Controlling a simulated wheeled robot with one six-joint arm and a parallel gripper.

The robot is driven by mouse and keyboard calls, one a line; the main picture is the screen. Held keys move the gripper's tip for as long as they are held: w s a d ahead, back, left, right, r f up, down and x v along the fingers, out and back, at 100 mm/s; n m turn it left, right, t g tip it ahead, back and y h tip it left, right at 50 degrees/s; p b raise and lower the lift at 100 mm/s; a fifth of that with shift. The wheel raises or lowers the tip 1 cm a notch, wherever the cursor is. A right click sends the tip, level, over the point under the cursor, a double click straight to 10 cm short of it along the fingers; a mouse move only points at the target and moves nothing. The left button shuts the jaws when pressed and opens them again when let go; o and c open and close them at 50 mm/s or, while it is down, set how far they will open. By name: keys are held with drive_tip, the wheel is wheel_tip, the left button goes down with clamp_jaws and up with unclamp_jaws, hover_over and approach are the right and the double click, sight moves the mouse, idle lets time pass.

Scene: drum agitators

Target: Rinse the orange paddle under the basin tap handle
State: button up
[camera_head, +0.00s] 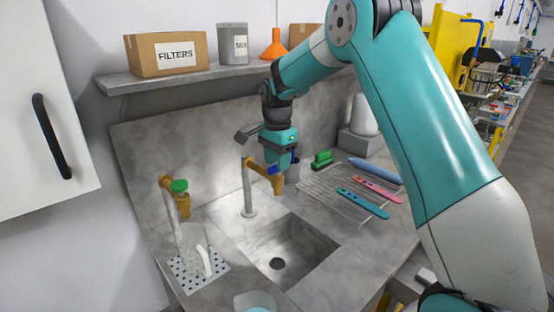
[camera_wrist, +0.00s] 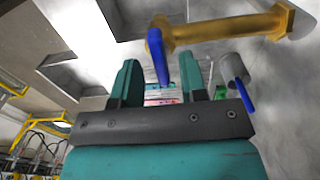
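The basin tap (camera_head: 249,185) stands behind the sink, with a grey post and a brass spout. A blue lever (camera_wrist: 157,55), likely its handle, shows on the brass spout (camera_wrist: 220,30) in the wrist view. My gripper (camera_head: 280,160) is just above and behind the spout in the head view, pointing down. Its two teal fingers (camera_wrist: 160,78) are apart, with nothing held between them. I cannot make out an orange paddle. A pink-red paddle (camera_head: 377,189), a teal paddle (camera_head: 362,204) and a blue paddle (camera_head: 375,170) lie on the drying rack at right.
The basin (camera_head: 300,252) looks empty, with a dark drain. A second tap with a green knob (camera_head: 179,185) stands left, beside a perforated plate (camera_head: 188,276). A green brush (camera_head: 322,158) lies behind the rack (camera_head: 325,190). A shelf above holds a filters box (camera_head: 166,54) and an orange funnel (camera_head: 273,46).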

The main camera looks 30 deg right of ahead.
drive_tip(key=shift+f, duration=0.5)
clamp_jaws()
drive_tip(key=shift+n, duration=1.7)
unclamp_jaws()
